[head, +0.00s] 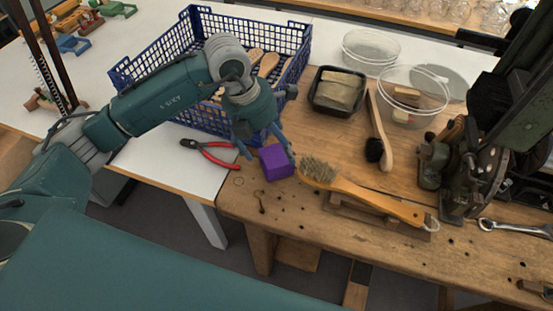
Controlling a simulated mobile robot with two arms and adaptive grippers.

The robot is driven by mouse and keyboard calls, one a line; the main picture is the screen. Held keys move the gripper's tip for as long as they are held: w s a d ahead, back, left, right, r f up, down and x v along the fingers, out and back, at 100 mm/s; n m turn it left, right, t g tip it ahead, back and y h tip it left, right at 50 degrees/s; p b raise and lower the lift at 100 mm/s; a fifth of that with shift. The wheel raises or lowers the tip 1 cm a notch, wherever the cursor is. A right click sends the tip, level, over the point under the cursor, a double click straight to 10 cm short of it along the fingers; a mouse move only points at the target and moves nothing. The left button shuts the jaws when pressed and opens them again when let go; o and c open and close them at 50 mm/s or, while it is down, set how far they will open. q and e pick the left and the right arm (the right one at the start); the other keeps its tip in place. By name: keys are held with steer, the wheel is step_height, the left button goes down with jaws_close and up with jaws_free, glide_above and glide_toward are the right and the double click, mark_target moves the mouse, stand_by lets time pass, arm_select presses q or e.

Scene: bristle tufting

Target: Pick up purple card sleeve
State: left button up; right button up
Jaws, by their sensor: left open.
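The purple card sleeve (276,163) is a small purple box-like piece on the wooden workbench, near its front left corner. My left gripper (268,156) reaches down over it from the left. Its fingers are open, one at the left of the sleeve and one at its right. I cannot tell whether the fingers touch it. My right gripper is not in view.
A blue plastic basket (134,68) with wooden brushes stands behind my left arm. Red-handled pliers (219,155) lie left of the sleeve. A bristle brush (370,196) lies close on its right. A black tray (337,91), clear bowls and a dark machine (468,170) stand farther right.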

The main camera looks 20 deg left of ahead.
mark_target(276, 155)
arm_select(q)
steer(key=x, duration=0.2)
steer(key=p+x, duration=0.1)
steer(key=shift+a+f, duration=0.2)
steer(key=shift+f, duration=0.2)
steer(key=shift+w+d+f, duration=0.1)
steer(key=shift+f, duration=0.2)
steer(key=c, duration=0.9)
steer(key=shift+r, duration=0.15)
